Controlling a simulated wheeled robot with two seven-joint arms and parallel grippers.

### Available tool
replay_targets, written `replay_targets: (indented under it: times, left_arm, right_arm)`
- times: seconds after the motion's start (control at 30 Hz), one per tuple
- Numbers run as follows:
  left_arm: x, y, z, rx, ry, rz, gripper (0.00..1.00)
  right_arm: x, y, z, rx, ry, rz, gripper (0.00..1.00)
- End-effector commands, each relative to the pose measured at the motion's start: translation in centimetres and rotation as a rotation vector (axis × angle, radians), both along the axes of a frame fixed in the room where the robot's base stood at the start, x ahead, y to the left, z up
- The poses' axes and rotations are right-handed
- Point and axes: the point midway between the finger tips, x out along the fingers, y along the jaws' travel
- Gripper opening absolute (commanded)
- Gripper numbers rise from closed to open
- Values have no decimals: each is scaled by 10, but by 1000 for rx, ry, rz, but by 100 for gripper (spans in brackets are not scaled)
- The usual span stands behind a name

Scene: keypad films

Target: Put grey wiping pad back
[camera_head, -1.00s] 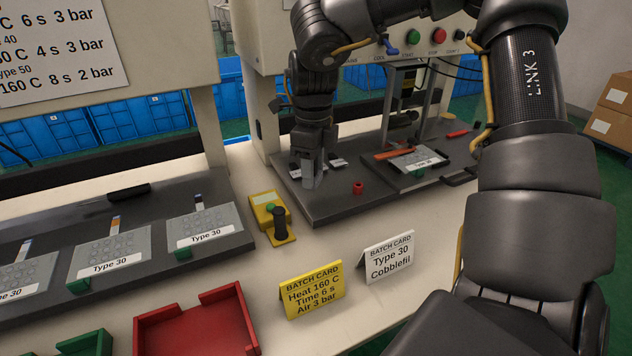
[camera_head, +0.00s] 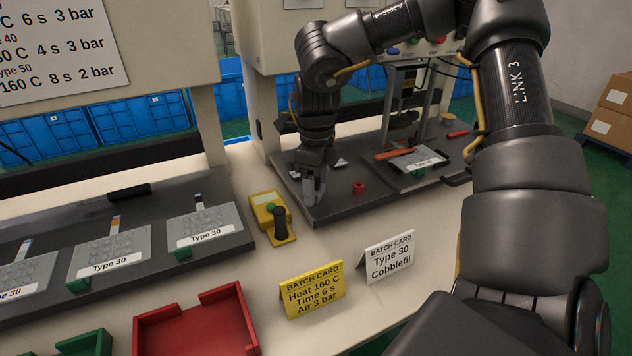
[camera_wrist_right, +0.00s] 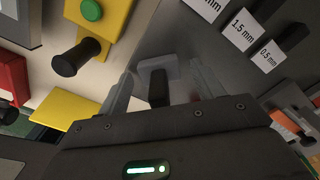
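My right gripper (camera_head: 313,190) points down over the near left corner of the dark press plate. In the right wrist view its two fingers (camera_wrist_right: 161,72) are spread apart. Between them is a light grey piece (camera_wrist_right: 172,67) with a black grip (camera_wrist_right: 158,90), which looks like the grey wiping pad. I see gaps between it and the fingers; whether it touches either one is hard to tell. In the head view the pad is hidden by or blends with the gripper. My left gripper is out of view.
Thickness blocks labelled 1.5 mm (camera_wrist_right: 242,24) and 0.5 mm lie beside the gripper. A red ring-like piece (camera_head: 358,188) stands on the plate (camera_head: 335,208). A yellow box with a black lever (camera_head: 270,212) stands left of it. Batch cards (camera_head: 312,290) stand in front.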

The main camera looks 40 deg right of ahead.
Motion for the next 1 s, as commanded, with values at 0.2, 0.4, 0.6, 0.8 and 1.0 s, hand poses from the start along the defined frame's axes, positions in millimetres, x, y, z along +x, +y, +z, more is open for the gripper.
replay_targets:
  times: [0.2,0.4,0.6,0.8,1.0]
  left_arm:
    - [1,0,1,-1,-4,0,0]
    - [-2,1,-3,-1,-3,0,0]
    - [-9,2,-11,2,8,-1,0]
    - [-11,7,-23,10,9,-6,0]
    - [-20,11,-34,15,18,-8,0]
  right_arm:
    - [0,0,0,0,0,0,66]
    - [1,0,16,-1,-4,0,66]
    - [1,0,58,-2,-5,0,66]
    - [0,0,97,-2,-3,-2,66]
    - [0,0,118,-1,0,-1,66]
